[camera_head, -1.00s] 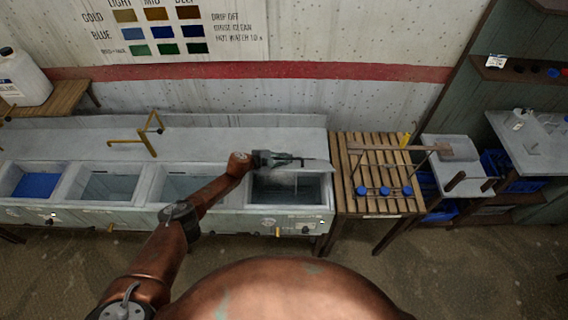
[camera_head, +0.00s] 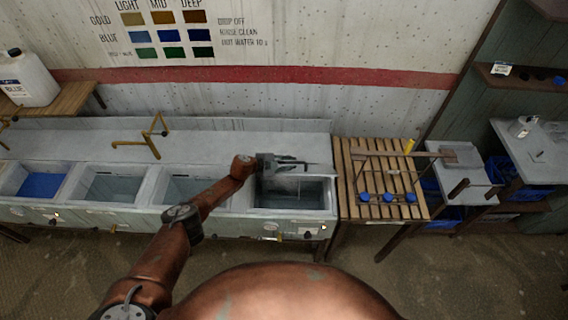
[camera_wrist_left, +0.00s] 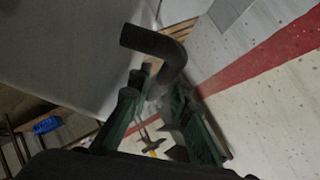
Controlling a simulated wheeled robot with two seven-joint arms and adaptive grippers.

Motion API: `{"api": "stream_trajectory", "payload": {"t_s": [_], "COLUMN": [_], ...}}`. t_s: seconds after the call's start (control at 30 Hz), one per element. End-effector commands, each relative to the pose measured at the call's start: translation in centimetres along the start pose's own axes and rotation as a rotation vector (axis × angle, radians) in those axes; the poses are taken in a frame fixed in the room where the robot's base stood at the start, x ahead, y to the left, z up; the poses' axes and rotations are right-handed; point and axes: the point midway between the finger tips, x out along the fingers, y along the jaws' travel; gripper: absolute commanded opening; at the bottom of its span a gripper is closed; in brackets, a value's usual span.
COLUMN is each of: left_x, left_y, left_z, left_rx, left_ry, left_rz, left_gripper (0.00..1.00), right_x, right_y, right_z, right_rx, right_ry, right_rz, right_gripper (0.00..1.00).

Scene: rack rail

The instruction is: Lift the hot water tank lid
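The hot water tank (camera_head: 292,194) is the rightmost basin of the long grey counter, and its dark opening shows from above. My left gripper (camera_head: 304,163) is over the back part of this opening, with two fingers apart. In the left wrist view a plain grey panel (camera_wrist_left: 75,45), which looks like the raised lid, fills the upper left. A dark bent handle (camera_wrist_left: 158,45) shows between and beyond the fingers of my left gripper (camera_wrist_left: 155,100); whether they touch it is unclear. The lid is hard to make out in the head view. My right gripper is not in view.
A slatted wooden table (camera_head: 350,205) with blue knobs (camera_head: 388,198) stands right of the tank. A yellow-brown tap (camera_head: 152,135) rises from the counter. A white jug (camera_head: 27,80) stands on a side table at left. Shelves (camera_head: 530,75) are at right.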

Motion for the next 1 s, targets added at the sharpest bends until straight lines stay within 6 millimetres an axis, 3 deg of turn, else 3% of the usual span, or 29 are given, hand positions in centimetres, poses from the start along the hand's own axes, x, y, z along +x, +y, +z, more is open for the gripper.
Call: {"api": "stream_trajectory", "payload": {"t_s": [0.27,0.7,1.0], "left_x": [-2.6,-9.7,-11.7], "left_y": [0.0,0.0,0.0], "left_z": [0.2,0.0,-0.1], "left_rx": [0.002,0.001,0.000], "left_ry": [-0.001,0.000,0.001], "left_rz": [0.000,0.001,0.001], "left_gripper": [0.18,0.18,0.18], "right_x": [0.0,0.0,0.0], "right_y": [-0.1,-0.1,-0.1], "right_z": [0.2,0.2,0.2], "right_rx": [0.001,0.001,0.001], "right_ry": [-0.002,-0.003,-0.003], "right_rz": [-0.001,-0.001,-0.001], "right_gripper": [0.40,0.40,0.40]}}
